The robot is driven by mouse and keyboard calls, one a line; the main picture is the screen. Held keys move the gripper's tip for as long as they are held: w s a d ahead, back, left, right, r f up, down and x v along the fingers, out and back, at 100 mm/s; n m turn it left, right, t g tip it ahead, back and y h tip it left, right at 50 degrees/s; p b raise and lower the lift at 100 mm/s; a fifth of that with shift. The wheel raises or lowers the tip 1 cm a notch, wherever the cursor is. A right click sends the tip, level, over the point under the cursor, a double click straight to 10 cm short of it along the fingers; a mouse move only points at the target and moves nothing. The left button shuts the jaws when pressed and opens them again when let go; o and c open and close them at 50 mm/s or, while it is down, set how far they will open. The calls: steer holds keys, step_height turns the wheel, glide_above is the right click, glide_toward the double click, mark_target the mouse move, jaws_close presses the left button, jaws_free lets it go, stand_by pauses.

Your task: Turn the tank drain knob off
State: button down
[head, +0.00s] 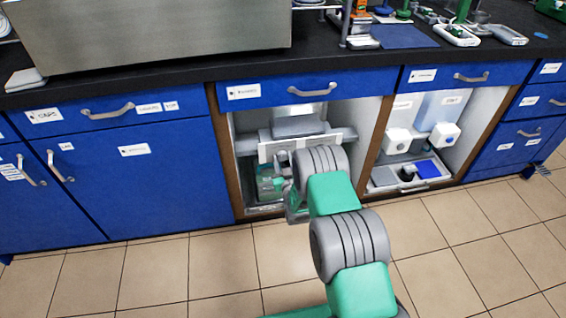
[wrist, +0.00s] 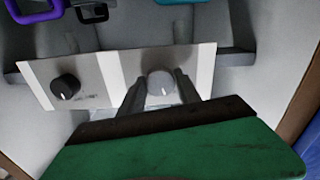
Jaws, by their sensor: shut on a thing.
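In the wrist view, a pale panel (wrist: 113,82) carries two knobs. A grey knob (wrist: 161,84) sits on its right part, between the two fingertips of my gripper (wrist: 160,90). My gripper is shut on this grey knob. A black knob (wrist: 65,87) with a white mark sits on the left part of the panel, with small unreadable lettering beside it. In the head view, the panel (head: 290,146) shows inside the open cabinet under the bench, and my arm hides its right part and the knobs. I cannot tell from lettering which knob is the tank drain.
Purple (wrist: 36,10) and teal (wrist: 183,1) handle-like parts hang above the panel. The cabinet's brown side wall (head: 222,150) is left of my arm. A neighbouring open bay (head: 440,110) holds white dispensers. The tiled floor (head: 150,275) is clear.

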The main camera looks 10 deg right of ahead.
steer(key=n+b, duration=0.2)
steer(key=n, duration=0.2)
steer(key=shift+w+n, duration=0.1)
steer(key=shift+n, duration=0.3)
steer(key=shift+r, duration=0.15)
steer(key=c, duration=1.1)
jaws_free()
steer(key=shift+a, duration=0.1)
steer(key=shift+o, duration=1.2)
steer(key=s+p, duration=0.2)
steer(key=s, duration=0.6)
